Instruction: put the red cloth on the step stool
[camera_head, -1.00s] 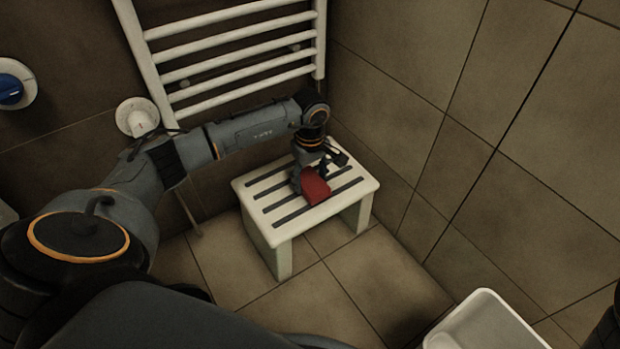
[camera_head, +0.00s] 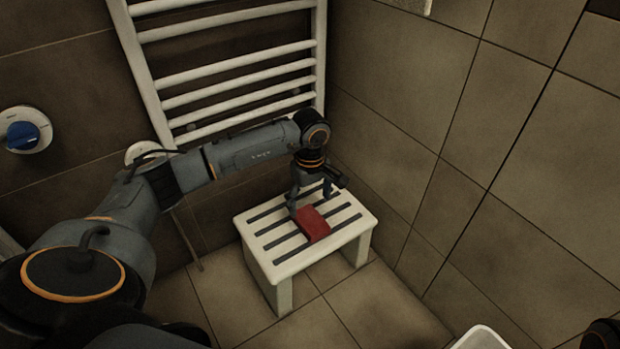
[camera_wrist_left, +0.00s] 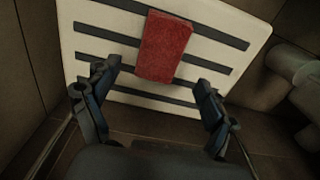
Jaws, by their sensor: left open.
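The red cloth (camera_head: 313,224) is a folded block lying flat on the slatted top of the white step stool (camera_head: 283,265). In the left wrist view the cloth (camera_wrist_left: 165,47) lies across the dark slots of the stool top (camera_wrist_left: 215,30). My left gripper (camera_head: 308,204) is above the stool, just behind the cloth. In the left wrist view its two fingers (camera_wrist_left: 160,100) are spread wide, with nothing between the tips and the cloth beyond them. My right gripper cannot be made out; only a dark part shows at the lower right corner.
A white towel radiator (camera_head: 230,75) is on the back wall behind my left arm. A blue-and-white wall knob (camera_head: 24,131) is at the left. A white basin (camera_head: 482,338) shows at the bottom right. Tiled floor (camera_head: 375,300) in front of the stool is clear.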

